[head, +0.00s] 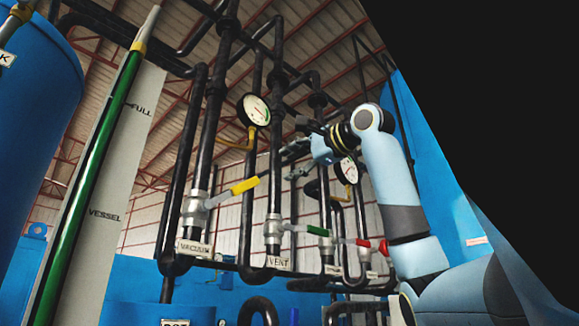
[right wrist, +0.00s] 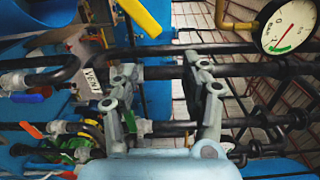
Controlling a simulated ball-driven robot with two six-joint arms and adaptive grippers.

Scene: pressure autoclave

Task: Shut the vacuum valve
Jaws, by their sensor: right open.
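The vacuum valve (head: 193,208) sits on a dark upright pipe above the label VACUUM (head: 194,247) in the head view. Its lever with a yellow grip (head: 245,186) sticks out to the right and slightly up, across the pipe. My right gripper (head: 293,150) is above and to the right of the yellow grip, apart from it. In the right wrist view the gripper (right wrist: 160,72) is open with nothing held; a dark pipe shows behind the gap. The yellow grip (right wrist: 140,17) shows at the top, outside the fingers. My left gripper is not in view.
The vent valve (head: 272,228) with a green lever (head: 318,231) and a red lever (head: 372,244) are to the right. Gauges (head: 254,110) and (head: 347,170) and several upright pipes crowd the space around my right gripper. A blue tank (head: 40,110) stands at left.

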